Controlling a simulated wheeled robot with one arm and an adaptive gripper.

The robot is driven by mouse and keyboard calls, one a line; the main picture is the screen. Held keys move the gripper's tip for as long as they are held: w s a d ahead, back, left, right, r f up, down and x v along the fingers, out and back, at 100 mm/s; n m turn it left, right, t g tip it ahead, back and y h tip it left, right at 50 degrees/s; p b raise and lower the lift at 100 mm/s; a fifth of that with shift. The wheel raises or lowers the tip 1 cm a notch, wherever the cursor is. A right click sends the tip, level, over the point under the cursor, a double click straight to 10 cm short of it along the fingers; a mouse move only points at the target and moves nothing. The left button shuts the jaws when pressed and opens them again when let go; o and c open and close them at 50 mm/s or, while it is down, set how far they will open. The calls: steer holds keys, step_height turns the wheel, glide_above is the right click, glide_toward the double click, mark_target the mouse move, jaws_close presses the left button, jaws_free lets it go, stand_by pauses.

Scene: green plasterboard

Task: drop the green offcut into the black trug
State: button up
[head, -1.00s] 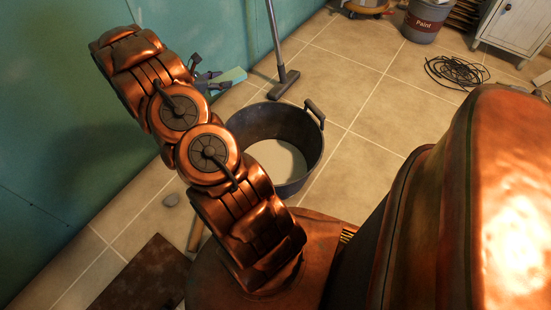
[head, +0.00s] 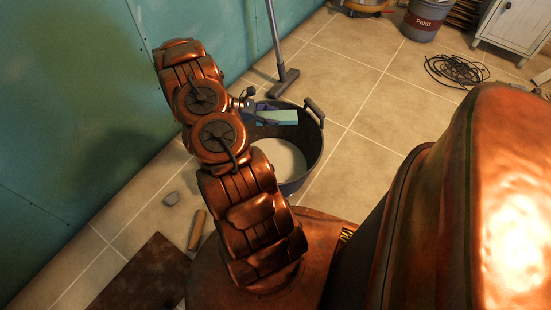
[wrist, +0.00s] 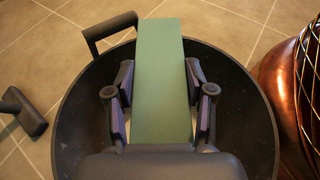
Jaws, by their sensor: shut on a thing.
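The green offcut (wrist: 160,75) is a flat strip between the two fingers of my gripper (wrist: 160,98) in the wrist view. My gripper is shut on it. The black trug (wrist: 262,110) is round and lies below the offcut in the wrist view, its rim around both fingers. In the head view the offcut (head: 278,117) shows over the far part of the trug (head: 314,155), and my gripper (head: 262,112) is partly hidden by my arm. The trug's pale floor shows. How high the offcut is above the rim I cannot tell.
A floor tool head (head: 284,84) on a grey pole stands just behind the trug. A black cable coil (head: 456,70), a paint bucket (head: 424,22) and a white cabinet (head: 512,24) are farther back.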

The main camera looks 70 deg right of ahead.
step_height(320, 180, down, 4)
steer(key=shift+f+b, duration=0.1)
steer(key=shift+b, duration=0.6)
steer(key=o, duration=1.3)
steer(key=shift+o, duration=0.2)
steer(key=shift+w, duration=0.1)
steer(key=v, duration=1.2)
